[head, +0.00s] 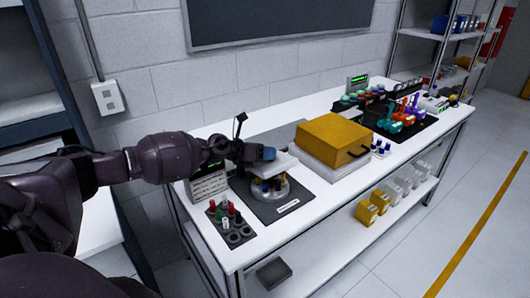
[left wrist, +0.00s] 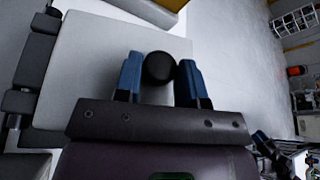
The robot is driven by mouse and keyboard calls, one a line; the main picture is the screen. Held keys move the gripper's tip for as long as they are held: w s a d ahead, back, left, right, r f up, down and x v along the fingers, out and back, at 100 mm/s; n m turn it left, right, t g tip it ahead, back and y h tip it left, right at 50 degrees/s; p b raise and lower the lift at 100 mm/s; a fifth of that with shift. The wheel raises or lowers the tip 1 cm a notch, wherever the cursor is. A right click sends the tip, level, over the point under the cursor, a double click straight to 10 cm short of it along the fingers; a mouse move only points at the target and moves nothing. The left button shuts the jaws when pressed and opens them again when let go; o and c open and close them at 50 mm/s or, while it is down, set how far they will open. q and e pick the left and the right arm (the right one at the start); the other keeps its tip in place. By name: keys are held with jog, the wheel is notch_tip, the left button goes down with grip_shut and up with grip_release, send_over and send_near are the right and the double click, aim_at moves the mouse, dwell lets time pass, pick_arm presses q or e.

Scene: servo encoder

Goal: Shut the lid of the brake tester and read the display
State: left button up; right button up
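My left gripper (head: 268,154) reaches over the bench at a light grey lid (left wrist: 80,60), which has dark hinges along its left edge in the left wrist view. The blue fingers (left wrist: 159,80) sit on both sides of a round black knob on the lid and appear to touch it. In the head view the lid (head: 283,162) stands raised above a round white base (head: 270,194) with several coloured pieces. A grey box (head: 207,187) with a small green display stands left of it, partly behind my arm. I cannot read the display.
A yellow-topped box (head: 335,136) with a black handle stands just right. A dark tray (head: 212,212) with coloured pegs lies at the front left. Several coloured parts (head: 402,115) and another green display (head: 357,80) are farther along. The white bench (head: 262,228) is clear along its front edge.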

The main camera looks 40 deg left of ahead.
pick_arm(q)
jog(key=o, duration=0.4)
jog(key=shift+d, duration=0.1)
jog(key=shift+c, duration=0.2)
pick_arm(e)
jog(key=shift+s+d+f, duration=0.1)
jog(key=shift+s+f, duration=0.2)
jog(key=shift+s, duration=0.1)
pick_arm(q)
jog(key=shift+s+a+r, duration=0.15)
jog(key=shift+s+a, duration=0.25)
jog(key=shift+s, duration=0.1)
jog(key=b+v, duration=0.1)
jog(key=v, duration=0.8)
jog(key=shift+s, duration=0.25)
pick_arm(e)
jog(key=shift+f, duration=0.7)
pick_arm(q)
jog(key=shift+a+r, duration=0.1)
jog(key=shift+r, duration=0.05)
pick_arm(e)
jog(key=shift+w+r, duration=0.15)
jog(key=shift+w, duration=0.05)
jog(key=shift+w+r, duration=0.25)
jog(key=shift+w, duration=0.1)
